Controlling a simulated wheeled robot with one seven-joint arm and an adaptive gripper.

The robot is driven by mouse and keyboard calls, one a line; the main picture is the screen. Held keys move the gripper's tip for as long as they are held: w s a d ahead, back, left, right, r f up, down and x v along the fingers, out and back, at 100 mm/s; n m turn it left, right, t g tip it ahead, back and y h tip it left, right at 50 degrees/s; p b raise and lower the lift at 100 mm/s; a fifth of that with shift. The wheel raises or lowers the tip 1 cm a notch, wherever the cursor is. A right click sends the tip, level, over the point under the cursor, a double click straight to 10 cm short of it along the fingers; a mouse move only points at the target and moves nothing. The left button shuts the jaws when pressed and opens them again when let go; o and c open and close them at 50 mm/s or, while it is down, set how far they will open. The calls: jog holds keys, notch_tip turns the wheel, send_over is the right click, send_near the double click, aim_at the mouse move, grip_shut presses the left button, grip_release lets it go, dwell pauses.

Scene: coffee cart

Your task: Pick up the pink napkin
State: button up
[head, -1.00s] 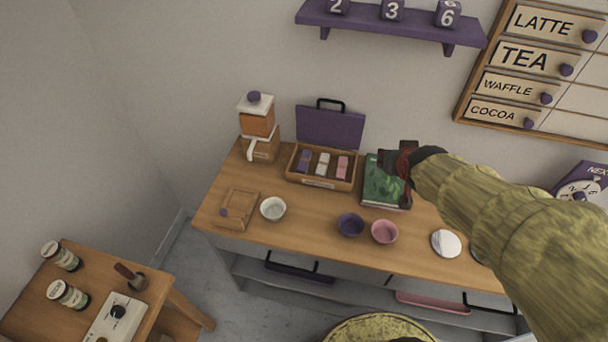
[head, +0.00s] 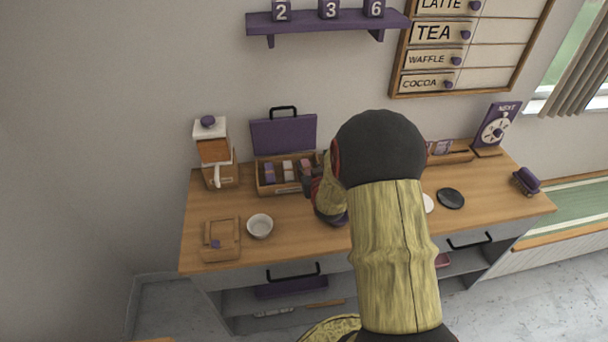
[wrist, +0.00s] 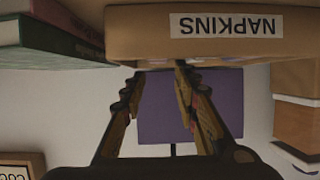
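The pink napkin (head: 305,168) is in the right part of the wooden napkin box (head: 281,188), beside a white and a purple napkin. The box's purple lid (head: 284,135) stands open behind it. My gripper (head: 309,183) is at the box's front right corner in the head view, close to the pink napkin. In the wrist view, which is upside down, my gripper (wrist: 156,74) has its two fingers apart with nothing between them.
My arm covers the middle of the counter (head: 290,240). A coffee maker (head: 214,150) stands left of the box. A white bowl (head: 260,226) and wooden tray (head: 221,240) are in front. A shelf (head: 330,20) hangs above.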

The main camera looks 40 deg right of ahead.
aim_at(305, 162)
jog(key=shift+x, duration=0.8)
jog(key=b+x, duration=0.1)
jog(key=x, duration=0.3)
jog(key=shift+s+d+f+b, duration=0.1)
jog(key=shift+s+f+b, duration=0.1)
jog(key=shift+f+b, duration=0.2)
jog(key=shift+w+d+f, duration=0.1)
jog(key=shift+w+d, duration=0.15)
jog(key=shift+w, duration=0.2)
jog(key=shift+c, duration=0.2)
jog(key=c, duration=0.5)
